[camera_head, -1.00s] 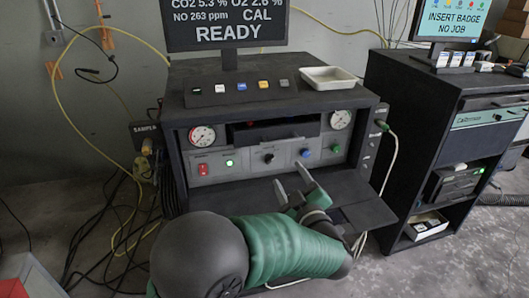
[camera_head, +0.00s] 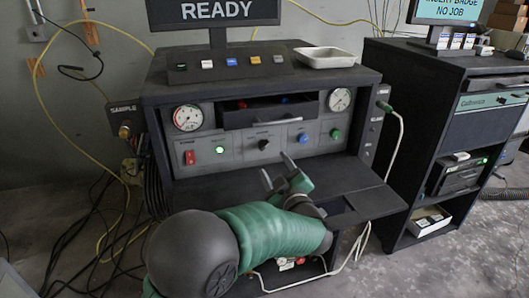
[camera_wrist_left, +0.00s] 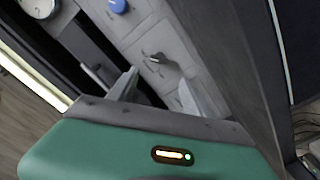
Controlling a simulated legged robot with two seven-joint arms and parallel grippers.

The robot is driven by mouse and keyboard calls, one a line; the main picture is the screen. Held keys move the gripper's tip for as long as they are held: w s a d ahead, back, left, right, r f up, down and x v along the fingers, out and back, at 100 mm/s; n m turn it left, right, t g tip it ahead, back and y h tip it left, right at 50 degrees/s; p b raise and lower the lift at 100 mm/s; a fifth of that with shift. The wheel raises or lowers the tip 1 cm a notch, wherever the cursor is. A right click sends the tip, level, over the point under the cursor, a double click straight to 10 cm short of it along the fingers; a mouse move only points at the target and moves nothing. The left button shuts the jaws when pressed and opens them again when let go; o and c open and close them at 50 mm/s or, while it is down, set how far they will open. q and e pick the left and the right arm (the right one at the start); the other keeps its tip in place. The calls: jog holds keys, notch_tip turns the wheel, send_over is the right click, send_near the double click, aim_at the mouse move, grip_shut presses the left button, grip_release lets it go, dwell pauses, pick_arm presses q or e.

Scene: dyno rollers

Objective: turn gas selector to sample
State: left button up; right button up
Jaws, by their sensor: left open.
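The black selector knob (camera_head: 263,145) sits in the middle of the grey control panel (camera_head: 238,158), between a green light and a blue knob. Its label is too small to read in the head view. My left gripper (camera_head: 277,166) is open and empty, in front of the panel and just below and right of the black knob in the picture. In the left wrist view, a dark knob (camera_wrist_left: 157,59) shows beyond the open fingers (camera_wrist_left: 157,80), apart from them. My right gripper is not in view.
A blue knob (camera_head: 303,139) and a green knob (camera_head: 335,134) lie right of the selector; a red switch (camera_head: 190,157) lies left. A drawer (camera_head: 268,112) sits above, and a dark shelf (camera_head: 365,196) juts out below. A white tray (camera_head: 325,57) rests on top.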

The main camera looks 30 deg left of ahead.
aim_at(265, 147)
pick_arm(q)
jog(key=b+x, duration=0.1)
jog(key=x, duration=0.9)
jog(key=shift+w+a+b, duration=0.2)
jog(key=shift+w+b, duration=0.1)
jog(key=shift+w, duration=0.05)
jog(key=shift+d, duration=0.1)
jog(key=shift+c, duration=0.7)
grip_shut()
